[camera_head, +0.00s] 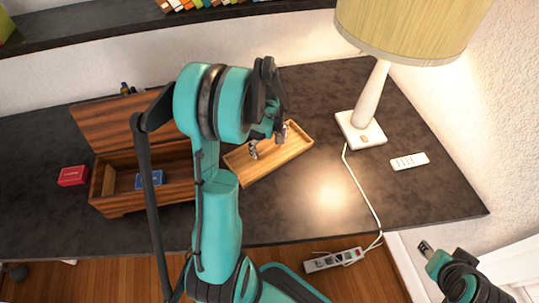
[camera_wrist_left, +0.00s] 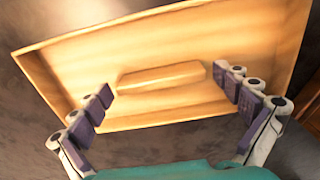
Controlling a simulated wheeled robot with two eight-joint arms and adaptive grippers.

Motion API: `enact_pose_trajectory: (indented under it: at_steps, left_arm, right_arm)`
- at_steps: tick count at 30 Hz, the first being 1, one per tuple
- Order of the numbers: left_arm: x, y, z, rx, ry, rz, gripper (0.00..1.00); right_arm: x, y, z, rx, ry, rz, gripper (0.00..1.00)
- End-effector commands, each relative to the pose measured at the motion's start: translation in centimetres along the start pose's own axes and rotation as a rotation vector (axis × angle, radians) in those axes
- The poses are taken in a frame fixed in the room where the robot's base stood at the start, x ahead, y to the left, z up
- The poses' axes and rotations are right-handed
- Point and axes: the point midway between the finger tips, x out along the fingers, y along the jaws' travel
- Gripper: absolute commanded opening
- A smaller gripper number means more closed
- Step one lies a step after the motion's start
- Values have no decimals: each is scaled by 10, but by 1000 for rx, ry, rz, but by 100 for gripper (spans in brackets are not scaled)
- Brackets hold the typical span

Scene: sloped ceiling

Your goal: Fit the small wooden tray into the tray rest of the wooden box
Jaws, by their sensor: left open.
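The small wooden tray (camera_head: 292,153) lies on the dark desk, right of the wooden box. In the left wrist view the tray (camera_wrist_left: 75,62) has a raised wooden block (camera_wrist_left: 162,78) in its middle, like a handle. My left gripper (camera_head: 269,142) is over the tray, open. Its fingers (camera_wrist_left: 168,88) are spread to either side of the block, with gaps visible. The wooden box (camera_head: 125,203) stands open, its lid tilted back; my left arm covers its right part, and I cannot make out the tray rest. My right gripper (camera_head: 426,248) is at lower right, its jaw state unclear.
A blue packet (camera_head: 149,179) is in the box; a red packet (camera_head: 73,176) is on the desk left of it. A lamp (camera_head: 369,100) stands behind right, with a white remote (camera_head: 409,161) and its cord nearby. A power strip (camera_head: 333,260) is at the front.

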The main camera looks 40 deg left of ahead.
Motion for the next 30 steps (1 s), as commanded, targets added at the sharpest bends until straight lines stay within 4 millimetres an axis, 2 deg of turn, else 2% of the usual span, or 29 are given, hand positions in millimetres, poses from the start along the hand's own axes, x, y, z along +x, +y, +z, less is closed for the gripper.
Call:
enact_pose_trajectory:
  at_steps: [2, 7, 8, 14, 23, 26, 30]
  left_arm:
    - [7, 0, 0, 0, 0, 0, 100]
    - [5, 0, 0, 1, 0, 0, 100]
    - [5, 0, 0, 1, 0, 0, 97]
    - [5, 0, 0, 1, 0, 0, 45]
    - [4, 0, 0, 1, 0, -1, 43]
    - [-2, 0, 0, 1, 0, 0, 43]
    - [-19, 0, 0, 1, 0, 0, 43]
  right_arm:
    - [3, 0, 2, 0, 0, 0, 40]
    - [2, 0, 1, 0, 0, 0, 40]
    - [1, 0, 1, 0, 0, 0, 40]
    - [1, 0, 1, 0, 0, 0, 40]
    - [1, 0, 0, 0, 0, 0, 40]
    - [-2, 0, -1, 0, 0, 0, 40]
    - [-9, 0, -6, 0, 0, 0, 40]
